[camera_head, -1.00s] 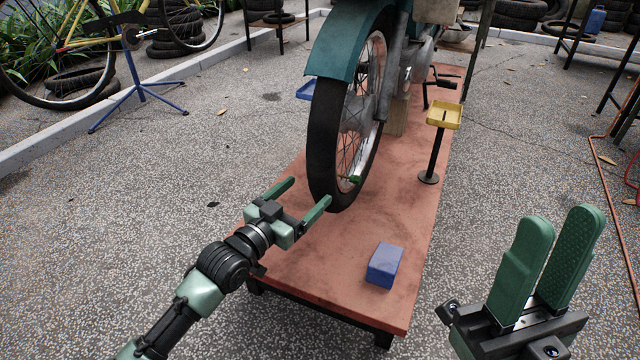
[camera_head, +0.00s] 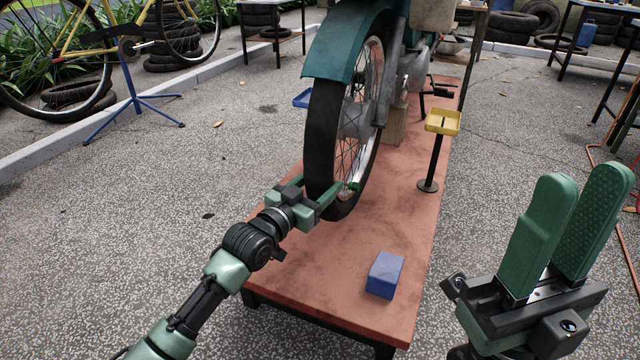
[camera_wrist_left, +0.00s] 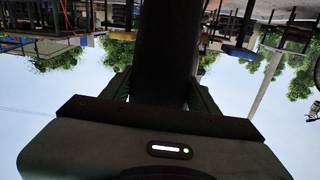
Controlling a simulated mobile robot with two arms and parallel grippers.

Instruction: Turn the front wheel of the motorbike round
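The motorbike's front wheel (camera_head: 322,150) has a black tyre and wire spokes under a teal mudguard (camera_head: 343,45). It stands upright over a red-brown platform. My left gripper (camera_head: 325,192) is at the low front of the tyre, its fingers on either side of it. In the left wrist view the dark tyre (camera_wrist_left: 167,60) runs between the fingers, which look open; contact is unclear. A small green piece (camera_head: 355,186) shows low at the rim. My right gripper (camera_head: 583,178) is open and empty at lower right.
The platform (camera_head: 330,270) carries a blue block (camera_head: 385,275) near its front and a yellow tray on a black post (camera_head: 443,122) right of the wheel. A yellow bicycle on a blue stand (camera_head: 128,85) is at upper left.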

